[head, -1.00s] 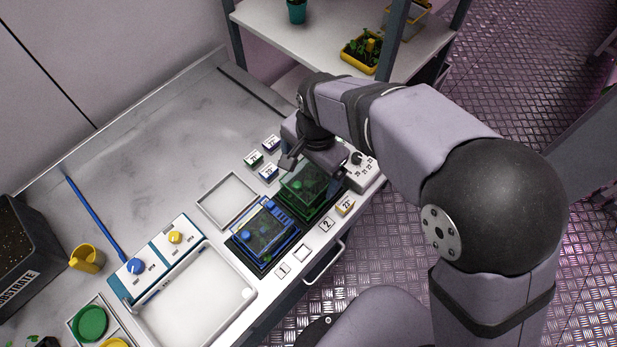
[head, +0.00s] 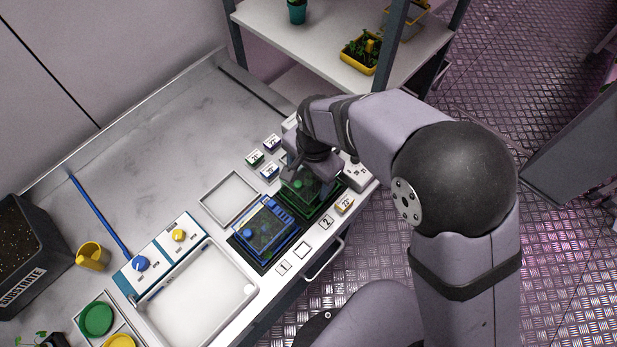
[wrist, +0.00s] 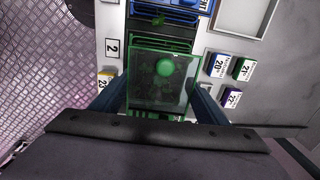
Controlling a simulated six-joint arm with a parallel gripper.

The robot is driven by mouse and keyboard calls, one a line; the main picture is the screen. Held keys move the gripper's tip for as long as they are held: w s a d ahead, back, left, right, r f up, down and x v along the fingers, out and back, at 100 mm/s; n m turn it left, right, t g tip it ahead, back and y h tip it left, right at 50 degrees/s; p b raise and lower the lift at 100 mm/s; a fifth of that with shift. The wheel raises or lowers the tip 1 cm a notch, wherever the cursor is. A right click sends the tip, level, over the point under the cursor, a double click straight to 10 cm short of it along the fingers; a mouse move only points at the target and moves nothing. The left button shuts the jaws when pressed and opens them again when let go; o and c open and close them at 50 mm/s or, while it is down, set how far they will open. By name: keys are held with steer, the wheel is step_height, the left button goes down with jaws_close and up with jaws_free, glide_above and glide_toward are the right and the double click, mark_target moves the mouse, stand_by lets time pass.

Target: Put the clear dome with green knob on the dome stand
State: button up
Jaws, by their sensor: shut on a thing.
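The clear dome with green knob (wrist: 145,88) is a see-through square cover with a round green knob, at the centre of the wrist view. In the head view the dome (head: 299,192) sits at or just over the green tray (head: 318,208); I cannot tell if it touches. My gripper (wrist: 158,84) is shut on the dome, one finger on each side; in the head view my gripper (head: 306,177) reaches down over it and hides part of it. A pale, empty, low-rimmed square (head: 204,200) lies to the left; I cannot tell whether it is the dome stand.
A blue tray with a blue-knobbed cover (head: 263,232) stands close beside the green one. Small label blocks (head: 270,172) stand behind, and a white dial box (head: 357,176) is close on the right. A large white tray (head: 205,290) lies front left. The back of the bench is clear.

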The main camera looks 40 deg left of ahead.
mark_target(309, 176)
steer(key=shift+r, duration=0.1)
step_height(309, 176, up, 10)
steer(key=b, duration=0.3)
stand_by(0.3)
